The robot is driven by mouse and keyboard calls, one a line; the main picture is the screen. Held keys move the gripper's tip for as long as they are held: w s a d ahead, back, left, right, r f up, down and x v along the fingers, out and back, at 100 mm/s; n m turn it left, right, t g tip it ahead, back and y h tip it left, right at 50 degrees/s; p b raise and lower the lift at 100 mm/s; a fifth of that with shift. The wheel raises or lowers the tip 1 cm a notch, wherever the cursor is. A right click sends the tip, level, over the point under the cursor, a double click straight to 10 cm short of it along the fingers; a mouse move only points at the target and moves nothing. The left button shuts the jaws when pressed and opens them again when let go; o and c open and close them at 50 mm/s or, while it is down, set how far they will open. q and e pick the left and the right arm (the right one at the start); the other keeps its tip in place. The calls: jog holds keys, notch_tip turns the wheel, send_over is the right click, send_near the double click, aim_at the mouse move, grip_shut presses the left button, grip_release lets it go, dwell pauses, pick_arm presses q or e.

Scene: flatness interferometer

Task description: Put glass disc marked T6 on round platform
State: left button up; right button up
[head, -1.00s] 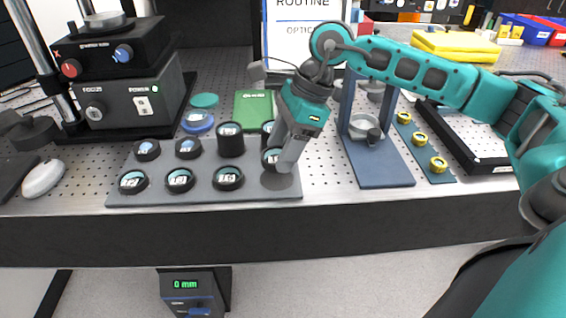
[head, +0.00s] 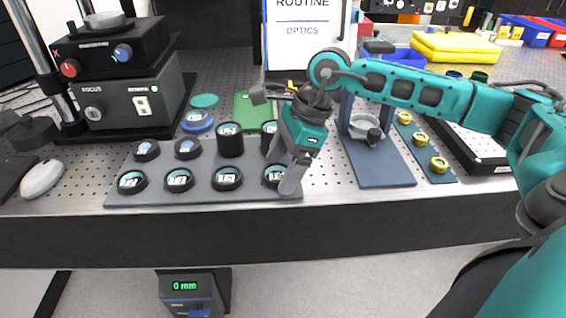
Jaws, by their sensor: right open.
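Several black-rimmed glass discs with small white labels sit on the grey tray (head: 205,200). Their labels are too small to read surely; a front-row disc (head: 227,178) may read T6, but I cannot tell. My right gripper (head: 285,178) is open, pointing down at the front-right disc (head: 273,176), which rests on the tray. Its near finger partly hides that disc's right side. A grey round platform (head: 104,21) tops the black unit at the upper left, with no disc seen on it. My left gripper is not in view.
The focus box (head: 128,103) and a post stand at left. Taller black holders (head: 230,140) and a green block (head: 250,106) are behind the discs. A blue stand (head: 385,172) is right of my gripper. A white mouse-shaped object (head: 42,179) lies left.

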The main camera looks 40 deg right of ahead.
jog(key=shift+r, duration=0.2)
jog(key=shift+d+r, duration=0.15)
jog(key=shift+r, duration=0.2)
jog(key=v, duration=1.1)
jog(key=shift+r+p, duration=0.15)
jog(key=shift+p, duration=0.2)
